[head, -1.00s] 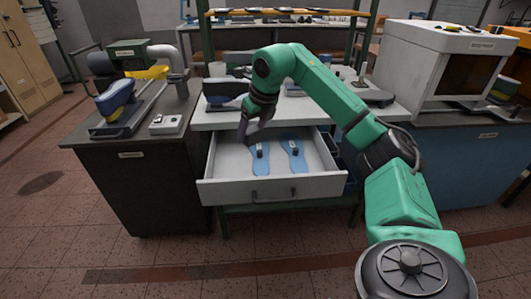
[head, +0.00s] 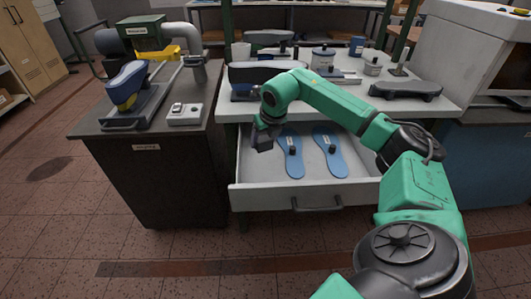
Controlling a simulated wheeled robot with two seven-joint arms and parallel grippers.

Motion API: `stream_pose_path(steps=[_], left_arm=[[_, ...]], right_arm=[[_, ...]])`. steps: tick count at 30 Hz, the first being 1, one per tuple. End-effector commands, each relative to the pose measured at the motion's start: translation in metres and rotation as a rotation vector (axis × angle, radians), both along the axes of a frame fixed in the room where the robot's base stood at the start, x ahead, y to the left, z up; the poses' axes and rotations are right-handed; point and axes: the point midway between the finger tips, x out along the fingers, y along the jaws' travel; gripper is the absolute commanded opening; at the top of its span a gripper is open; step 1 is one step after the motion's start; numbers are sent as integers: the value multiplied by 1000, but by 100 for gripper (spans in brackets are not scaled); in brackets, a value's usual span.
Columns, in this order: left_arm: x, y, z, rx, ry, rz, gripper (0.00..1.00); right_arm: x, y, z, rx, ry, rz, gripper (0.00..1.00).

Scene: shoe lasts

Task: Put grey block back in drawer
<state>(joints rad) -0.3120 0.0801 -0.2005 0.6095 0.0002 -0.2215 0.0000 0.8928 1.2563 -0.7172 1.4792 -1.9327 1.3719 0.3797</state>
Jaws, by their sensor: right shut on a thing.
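The white drawer (head: 305,198) under the bench is pulled open. Two blue sole-shaped plates, a left one (head: 293,168) and a right one (head: 337,166), lie inside it, each with a small dark knob. My right gripper (head: 262,132) points down over the back left part of the drawer. It is shut on a small dark grey block (head: 263,144), left of the left blue plate. I cannot tell whether the block touches the drawer floor. My left gripper is not in view.
The white bench top (head: 440,101) above the drawer carries a blue shoe last (head: 255,73), canisters and a dark tool (head: 405,90). A dark cabinet (head: 165,180) with a machine stands left. A white box-shaped unit (head: 470,50) stands right.

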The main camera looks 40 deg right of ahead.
Motion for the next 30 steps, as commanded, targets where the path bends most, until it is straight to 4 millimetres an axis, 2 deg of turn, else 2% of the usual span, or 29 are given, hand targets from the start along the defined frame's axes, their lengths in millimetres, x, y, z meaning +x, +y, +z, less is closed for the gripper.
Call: stream_pose_path(steps=[6, 9, 19, 20, 21, 22, 30], left_arm=[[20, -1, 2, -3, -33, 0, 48], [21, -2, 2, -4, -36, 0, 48], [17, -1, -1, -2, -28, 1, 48], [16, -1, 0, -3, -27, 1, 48], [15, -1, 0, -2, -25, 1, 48], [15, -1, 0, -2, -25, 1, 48], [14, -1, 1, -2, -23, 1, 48]], right_arm=[[-1, 0, -38, -1, 2, 1, 16], [0, 0, -56, 0, 1, 1, 16], [0, 0, -63, 0, -2, 1, 16], [0, 0, -62, 0, -2, 1, 80], [0, 0, -61, 0, -2, 1, 95], [0, 0, -61, -1, -2, 1, 98], [0, 0, -60, -1, -2, 1, 98]])
